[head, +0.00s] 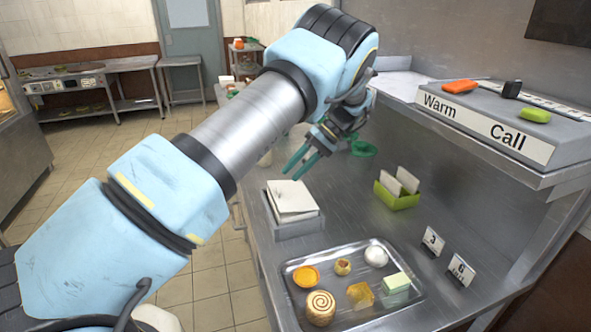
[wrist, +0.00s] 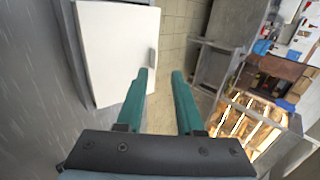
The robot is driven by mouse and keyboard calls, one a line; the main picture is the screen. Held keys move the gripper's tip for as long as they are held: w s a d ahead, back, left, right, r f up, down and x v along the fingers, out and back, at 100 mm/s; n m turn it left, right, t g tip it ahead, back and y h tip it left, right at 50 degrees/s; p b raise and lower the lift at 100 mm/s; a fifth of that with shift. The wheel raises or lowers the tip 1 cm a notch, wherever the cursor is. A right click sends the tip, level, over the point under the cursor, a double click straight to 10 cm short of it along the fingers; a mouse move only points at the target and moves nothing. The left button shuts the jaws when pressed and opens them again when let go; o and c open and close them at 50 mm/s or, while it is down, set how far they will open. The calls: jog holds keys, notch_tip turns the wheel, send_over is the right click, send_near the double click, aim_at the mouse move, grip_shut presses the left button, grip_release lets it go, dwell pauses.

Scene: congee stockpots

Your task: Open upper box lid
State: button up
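A box (head: 297,226) with grey sides and a white, square top stands on the steel counter near its left edge. The white top (head: 292,196) looks flat and slightly askew in the head view; whether it is one lid or stacked pieces is hard to tell. In the wrist view the white lid (wrist: 113,50) fills the upper left, with a small grey handle (wrist: 151,57) on its right edge. My gripper (head: 291,175) is above and just beyond the box. Its green fingers (wrist: 161,80) are apart and empty, the left fingertip near the handle, with no visible contact.
A metal tray (head: 407,300) of pastries lies in front of the box. A green holder (head: 397,201) with cards and number signs (head: 433,241) stand to the right. A raised shelf labelled Warm and Call (head: 488,125) overhangs the right side. Floor (head: 215,265) lies left of the counter.

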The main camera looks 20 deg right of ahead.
notch_tip(320, 180, up, 10)
jog(key=b, duration=0.3)
jog(key=shift+b, duration=0.4)
jog(key=shift+s, duration=0.1)
